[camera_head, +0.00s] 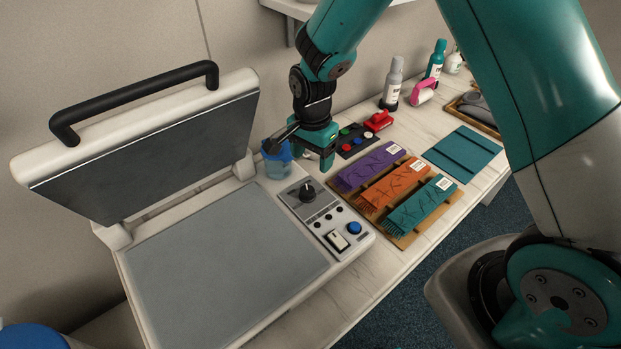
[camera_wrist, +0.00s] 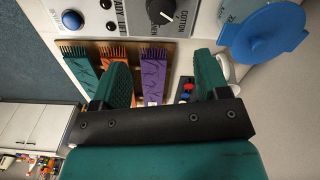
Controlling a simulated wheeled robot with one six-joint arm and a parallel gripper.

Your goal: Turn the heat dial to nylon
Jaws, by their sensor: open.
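The heat dial (camera_head: 307,192) is a black round knob with a pale pointer mark on the heat press's control panel (camera_head: 331,216). In the wrist view the dial (camera_wrist: 160,10) is cut off by the top edge. The word COTTON reads beside it; the nylon mark cannot be made out. My gripper (camera_head: 305,153) is above and behind the dial in the head view, apart from it. In the wrist view my gripper (camera_wrist: 162,66) has its two green fingers spread wide with nothing between them.
The press lid (camera_head: 150,150) stands open at the left. A blue-lidded cup (camera_head: 276,158) is close behind the panel, near my gripper. Purple, orange and teal fringed pieces (camera_head: 388,187) lie on a wooden rack to the right. A blue button (camera_head: 354,228) and white switch (camera_head: 337,240) are on the panel.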

